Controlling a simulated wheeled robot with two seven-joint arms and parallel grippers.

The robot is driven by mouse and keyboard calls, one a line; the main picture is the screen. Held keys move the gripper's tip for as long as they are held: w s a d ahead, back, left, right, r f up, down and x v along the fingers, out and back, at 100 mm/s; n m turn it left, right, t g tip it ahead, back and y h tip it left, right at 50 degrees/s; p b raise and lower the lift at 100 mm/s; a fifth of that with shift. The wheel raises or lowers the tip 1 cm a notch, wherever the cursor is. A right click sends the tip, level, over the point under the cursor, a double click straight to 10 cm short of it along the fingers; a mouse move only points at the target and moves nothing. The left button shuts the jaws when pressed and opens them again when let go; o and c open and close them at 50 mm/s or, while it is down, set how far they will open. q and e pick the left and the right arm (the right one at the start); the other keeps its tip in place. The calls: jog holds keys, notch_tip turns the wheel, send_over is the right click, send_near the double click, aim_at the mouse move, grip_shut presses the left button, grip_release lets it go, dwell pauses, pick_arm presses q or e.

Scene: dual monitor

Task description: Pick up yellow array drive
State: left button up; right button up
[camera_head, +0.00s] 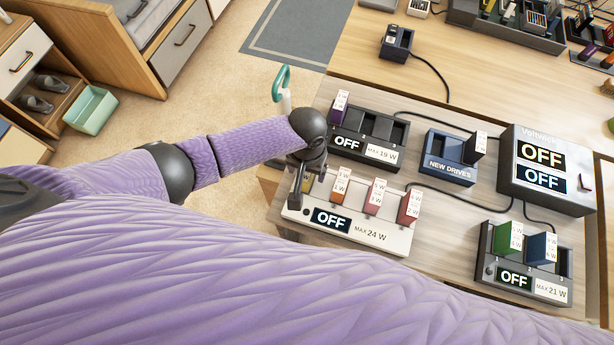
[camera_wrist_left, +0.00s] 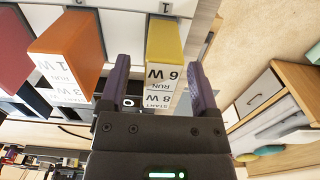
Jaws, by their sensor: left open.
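The yellow drive (camera_wrist_left: 165,42) stands in the white array (camera_head: 372,238) marked MAX 24 W, at its left end. In the left wrist view it lies between the two dark fingers of my left gripper (camera_wrist_left: 164,72), with its white label facing the camera. The fingers are apart, one on each side of the drive, and I see no clear contact. In the head view my left gripper (camera_head: 303,188) points down over the array's left end and mostly hides the yellow drive. My right gripper is not in view.
An orange drive (camera_head: 340,190) stands beside the yellow one, then pink and red drives. A dark array (camera_head: 368,135) marked MAX 19 W lies behind, the NEW DRIVES dock (camera_head: 447,168) and voltage box (camera_head: 545,175) to the right. Cables cross the desk.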

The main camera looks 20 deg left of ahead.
pick_arm(q)
grip_shut()
dwell(0.3)
